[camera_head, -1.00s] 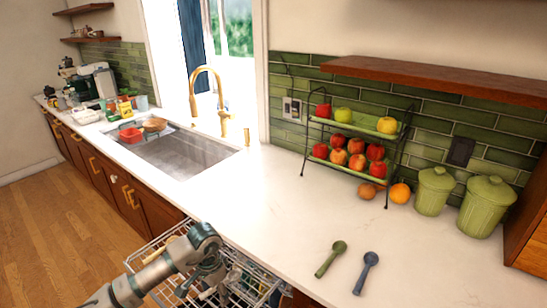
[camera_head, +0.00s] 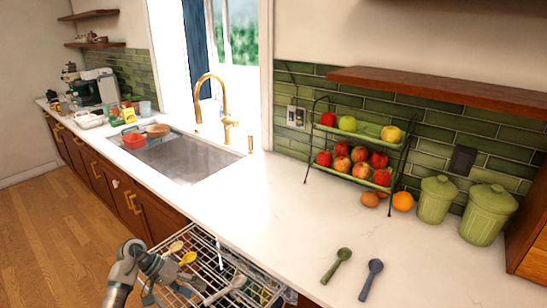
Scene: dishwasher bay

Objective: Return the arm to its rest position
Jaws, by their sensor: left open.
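My left arm comes in from the bottom left of the head view. Its gripper (camera_head: 165,284) is open and empty, over the left side of the pulled-out dishwasher rack (camera_head: 208,243). Yellow and wooden-looking utensils (camera_head: 187,258) and a pale, long-handled utensil (camera_head: 226,290) lie in the rack beside the gripper. A green spoon (camera_head: 336,265) and a dark blue spoon (camera_head: 371,279) lie apart on the white counter. My right gripper is not in view.
The white counter (camera_head: 270,215) is clear between the sink (camera_head: 190,160) and the spoons. A two-tier fruit stand (camera_head: 352,163), an orange (camera_head: 402,201) and two green canisters (camera_head: 487,214) stand at the right. Wooden floor (camera_head: 50,230) is open at left.

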